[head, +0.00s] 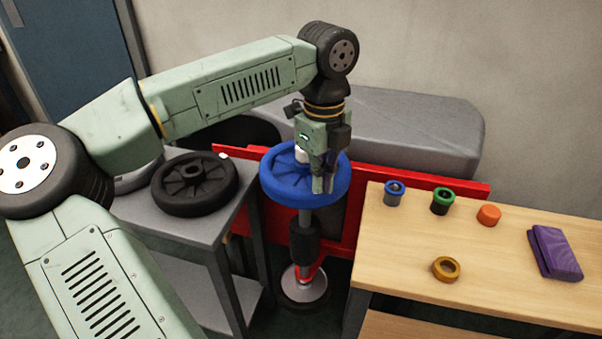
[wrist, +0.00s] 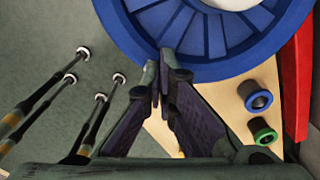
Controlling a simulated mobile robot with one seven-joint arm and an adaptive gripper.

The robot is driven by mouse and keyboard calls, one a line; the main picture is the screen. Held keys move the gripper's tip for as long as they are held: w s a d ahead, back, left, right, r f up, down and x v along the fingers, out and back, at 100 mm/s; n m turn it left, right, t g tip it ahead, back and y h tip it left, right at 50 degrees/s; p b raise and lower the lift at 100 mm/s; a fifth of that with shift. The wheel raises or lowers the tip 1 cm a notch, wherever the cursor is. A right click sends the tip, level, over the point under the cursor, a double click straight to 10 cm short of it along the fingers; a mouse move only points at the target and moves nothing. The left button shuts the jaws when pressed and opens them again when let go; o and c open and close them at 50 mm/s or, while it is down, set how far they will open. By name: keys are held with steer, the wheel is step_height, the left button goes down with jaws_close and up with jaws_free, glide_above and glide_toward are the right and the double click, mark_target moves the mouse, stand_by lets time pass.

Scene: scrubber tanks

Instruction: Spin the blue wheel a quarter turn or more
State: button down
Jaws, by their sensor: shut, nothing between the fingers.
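The blue wheel (head: 283,186) lies flat on top of an upright grey post (head: 304,222), with a pale hub at its centre. My gripper (head: 323,186) points down at the front right part of the wheel's rim and is shut and empty. In the wrist view the wheel (wrist: 215,35) fills the top, with its spokes and rim showing. The closed fingertips (wrist: 160,80) sit just outside or over its near rim. I cannot tell whether they touch it.
A black wheel (head: 194,182) lies on a grey table (head: 215,223) at left. A red panel (head: 420,184) stands behind.

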mark_target(340, 180)
steer(key=shift+d, duration=0.4)
steer(key=shift+w, duration=0.1)
steer(key=shift+w+d, duration=0.25)
steer(key=shift+d, duration=0.25)
steer(key=shift+w+d, duration=0.2)
steer(key=shift+d, duration=0.3)
steer(key=shift+w+d, duration=0.1)
steer(key=shift+w+d, duration=0.65)
steer(key=shift+d, duration=0.05)
